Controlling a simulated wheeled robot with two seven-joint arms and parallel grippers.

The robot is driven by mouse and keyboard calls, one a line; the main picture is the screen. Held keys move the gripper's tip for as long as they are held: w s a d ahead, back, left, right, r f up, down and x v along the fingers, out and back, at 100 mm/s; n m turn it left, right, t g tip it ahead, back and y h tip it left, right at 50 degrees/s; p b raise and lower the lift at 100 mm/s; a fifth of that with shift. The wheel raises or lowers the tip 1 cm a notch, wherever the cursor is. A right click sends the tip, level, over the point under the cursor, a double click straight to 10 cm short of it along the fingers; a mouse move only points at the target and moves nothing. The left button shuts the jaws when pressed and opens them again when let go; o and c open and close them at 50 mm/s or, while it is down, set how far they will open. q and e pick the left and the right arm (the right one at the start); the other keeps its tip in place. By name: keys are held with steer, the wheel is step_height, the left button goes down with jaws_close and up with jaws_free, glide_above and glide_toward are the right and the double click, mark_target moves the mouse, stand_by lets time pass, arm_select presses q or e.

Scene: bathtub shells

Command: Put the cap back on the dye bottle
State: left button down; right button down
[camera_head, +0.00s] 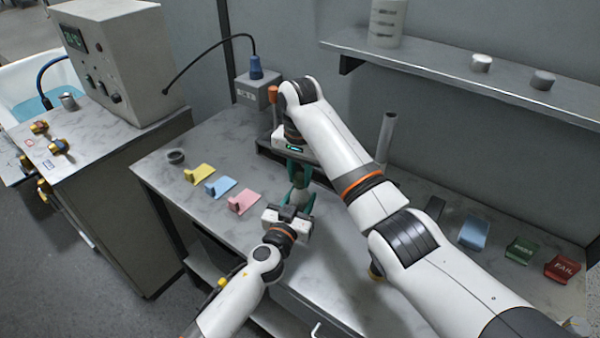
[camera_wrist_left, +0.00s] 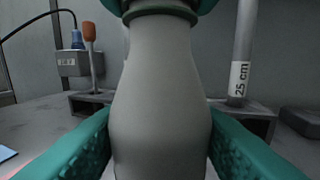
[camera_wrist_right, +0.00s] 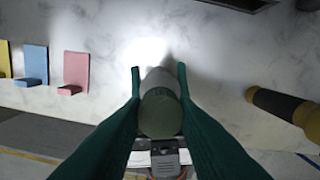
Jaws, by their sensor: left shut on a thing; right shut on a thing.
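The dye bottle is a pale grey, narrow-necked bottle (camera_wrist_left: 160,95), upright over the bench, also in the head view (camera_head: 299,195). My left gripper (camera_head: 298,206) is shut on its body, one green finger on each side in the left wrist view. The dark green cap (camera_wrist_right: 160,112) sits between the fingers of my right gripper (camera_wrist_right: 160,100), which is shut on it from above. In the left wrist view a dark green rim (camera_wrist_left: 160,13) rings the neck top, at the right fingers. Whether the cap is fully seated cannot be told.
Yellow (camera_head: 199,173), blue (camera_head: 220,186) and pink (camera_head: 243,201) holders stand on the bench to the left. A stand with a grey tube (camera_head: 387,135) is behind. Green (camera_head: 521,250) and red FAIL (camera_head: 562,268) trays lie right. A yellow-black cylinder (camera_wrist_right: 283,105) lies nearby.

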steer(key=c, duration=1.1)
jaws_free()
steer(key=shift+o, duration=0.2)
step_height(320, 180, up, 12)
arm_select(q)
steer(key=c, duration=0.7)
jaws_free()
steer(key=shift+s, duration=0.1)
steer(key=v, duration=1.2)
steer(key=shift+b, duration=0.4)
arm_select(e)
steer(key=shift+f, duration=0.4)
